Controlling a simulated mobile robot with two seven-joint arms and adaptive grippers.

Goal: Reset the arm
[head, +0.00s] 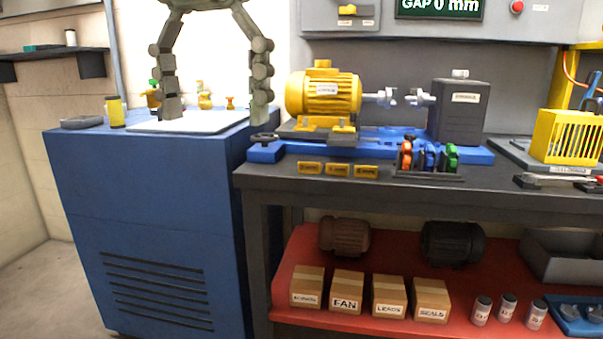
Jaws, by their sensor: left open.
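My left gripper (216,112) hangs down from the top edge in the head view, left of the middle. The rest of my left arm is out of the picture. My right gripper is not in view.
A dark workbench (400,187) on the right bears a yellow motor (323,92), a dark grey block (462,112) and a yellow cage (568,137). A yellow-black can (115,112) stands left on the cabinet. Labelled boxes (347,292) sit on the red lower shelf. Floor at left is clear.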

